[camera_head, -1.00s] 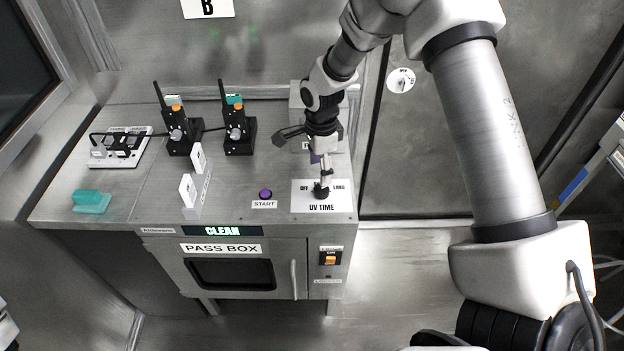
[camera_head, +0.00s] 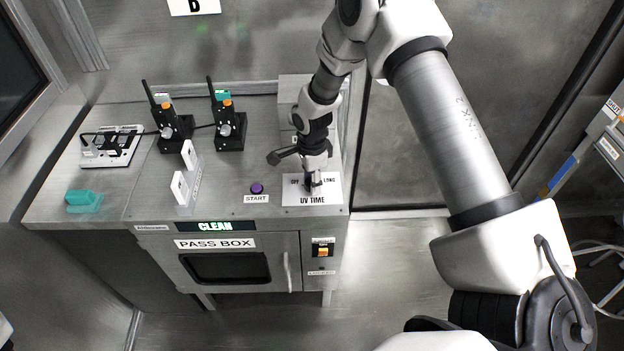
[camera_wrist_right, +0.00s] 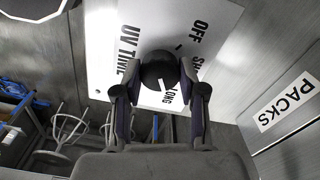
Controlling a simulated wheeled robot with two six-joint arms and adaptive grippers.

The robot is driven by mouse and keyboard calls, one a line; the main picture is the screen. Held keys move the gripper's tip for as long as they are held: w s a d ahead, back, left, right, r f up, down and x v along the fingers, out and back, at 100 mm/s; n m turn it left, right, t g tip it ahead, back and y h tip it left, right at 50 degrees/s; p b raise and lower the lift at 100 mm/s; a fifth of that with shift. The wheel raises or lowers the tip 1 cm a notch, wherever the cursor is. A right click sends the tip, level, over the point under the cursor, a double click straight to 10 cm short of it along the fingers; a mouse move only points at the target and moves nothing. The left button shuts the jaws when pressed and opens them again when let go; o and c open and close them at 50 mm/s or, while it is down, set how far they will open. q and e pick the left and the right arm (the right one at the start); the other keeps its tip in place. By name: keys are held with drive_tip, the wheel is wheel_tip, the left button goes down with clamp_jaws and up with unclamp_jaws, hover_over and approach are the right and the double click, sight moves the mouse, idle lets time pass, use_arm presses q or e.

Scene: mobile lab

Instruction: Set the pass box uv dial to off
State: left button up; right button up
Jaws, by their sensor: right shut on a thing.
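The UV TIME dial is a black round knob (camera_wrist_right: 159,70) on a white label plate (camera_head: 330,192) at the front right of the pass box top (camera_head: 225,170). The plate reads OFF, SHORT (partly covered) and LONG. In the right wrist view, my right gripper (camera_wrist_right: 160,72) has one finger on each side of the knob, shut on it. A white mark on the knob seems to face the LONG side. In the head view, the right gripper (camera_head: 313,182) reaches down onto the plate and mostly hides the knob. My left gripper is not in view.
A purple START button (camera_head: 257,187) sits left of the plate. Two black radios (camera_head: 229,128), white upright switch-like pieces (camera_head: 180,187), a power strip (camera_head: 112,146) and a teal block (camera_head: 85,201) stand farther left. A grey box (camera_head: 294,95) stands behind my gripper.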

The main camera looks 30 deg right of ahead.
drive_tip(key=shift+n, duration=0.4)
drive_tip(key=shift+s+n+p, duration=0.1)
drive_tip(key=shift+n+p, duration=0.4)
drive_tip(key=shift+n, duration=0.4)
drive_tip(key=n, duration=0.2)
drive_tip(key=shift+n+p, duration=0.3)
drive_tip(key=shift+p, duration=0.05)
drive_tip(key=n, duration=0.2)
drive_tip(key=shift+f+n, duration=0.1)
drive_tip(key=shift+n, duration=0.3)
drive_tip(key=n, duration=0.3)
drive_tip(key=shift+n+p, duration=0.3)
drive_tip(key=n, duration=0.6)
drive_tip(key=shift+s+f, duration=0.1)
drive_tip(key=n+b, duration=0.1)
drive_tip(key=n, duration=0.5)
drive_tip(key=shift+n, duration=0.3)
